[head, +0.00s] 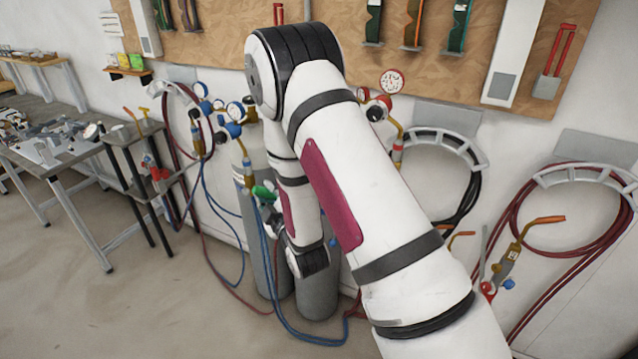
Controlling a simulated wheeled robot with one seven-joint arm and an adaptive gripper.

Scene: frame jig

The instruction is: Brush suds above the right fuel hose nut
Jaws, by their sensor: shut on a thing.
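My gripper (268,214) shows small and dark to the left of my own forearm, in front of the gas cylinders. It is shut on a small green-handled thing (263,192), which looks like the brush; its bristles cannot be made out. Red-rimmed regulators (378,110) stand right of my upper arm, with a brass fitting (397,150) below them. My arm hides part of this set, and the right fuel hose nut cannot be picked out for sure. No suds can be made out.
A grey cylinder (243,180) and blue regulators (233,112) stand close to my gripper, with blue hoses (208,205) hanging beside them. Coiled red hoses (515,215) and a torch (508,262) hang at the right. A workbench (62,160) stands left. The floor at front left is clear.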

